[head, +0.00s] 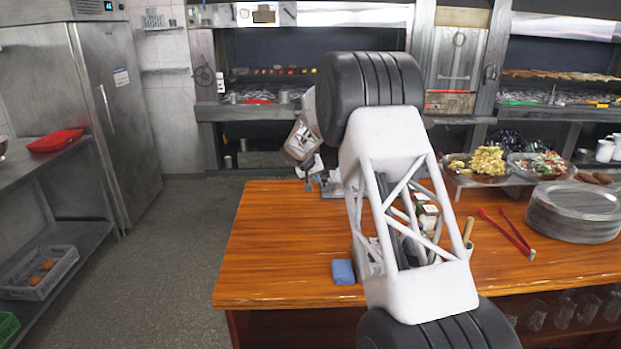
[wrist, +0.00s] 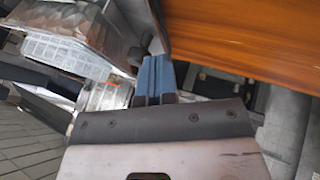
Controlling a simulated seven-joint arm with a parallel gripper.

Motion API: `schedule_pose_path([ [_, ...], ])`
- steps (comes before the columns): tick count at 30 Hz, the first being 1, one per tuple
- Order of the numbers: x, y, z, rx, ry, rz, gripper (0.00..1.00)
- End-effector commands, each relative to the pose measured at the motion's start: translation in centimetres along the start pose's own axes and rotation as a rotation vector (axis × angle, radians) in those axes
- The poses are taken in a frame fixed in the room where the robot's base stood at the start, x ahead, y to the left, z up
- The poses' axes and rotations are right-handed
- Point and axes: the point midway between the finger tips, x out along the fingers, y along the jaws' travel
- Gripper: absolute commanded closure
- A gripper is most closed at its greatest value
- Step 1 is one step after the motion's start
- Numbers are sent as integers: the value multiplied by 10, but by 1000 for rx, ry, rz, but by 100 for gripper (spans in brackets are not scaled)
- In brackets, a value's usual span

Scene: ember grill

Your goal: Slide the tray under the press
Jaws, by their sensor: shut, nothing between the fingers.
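My gripper (head: 309,182) is at the far left edge of the wooden table, partly behind my own arm. In the wrist view its two blue fingers (wrist: 152,78) are together and empty, beside the table edge. A small grey metal object (head: 334,189) lies on the table just right of the fingers in the head view; I cannot tell whether it is the tray or part of the press. My arm covers much of the table's middle. No press can be made out clearly.
The wooden table (head: 275,265) is bare at front left, apart from a blue block (head: 343,272). To the right are red tongs (head: 508,236), stacked round metal plates (head: 574,207) and food platters (head: 487,165). A red tray (head: 55,140) lies on the left shelf.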

Motion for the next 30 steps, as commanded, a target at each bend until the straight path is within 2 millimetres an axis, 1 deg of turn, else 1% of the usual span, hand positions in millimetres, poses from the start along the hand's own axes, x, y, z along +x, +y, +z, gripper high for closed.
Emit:
schedule_pose_path([
  [14,2,3,0,0,0,0,100],
  [19,4,10,2,1,-1,1,100],
  [23,10,25,4,3,-2,1,100],
  [26,17,40,6,2,-1,1,100],
  [30,27,67,10,4,-1,1,100],
])
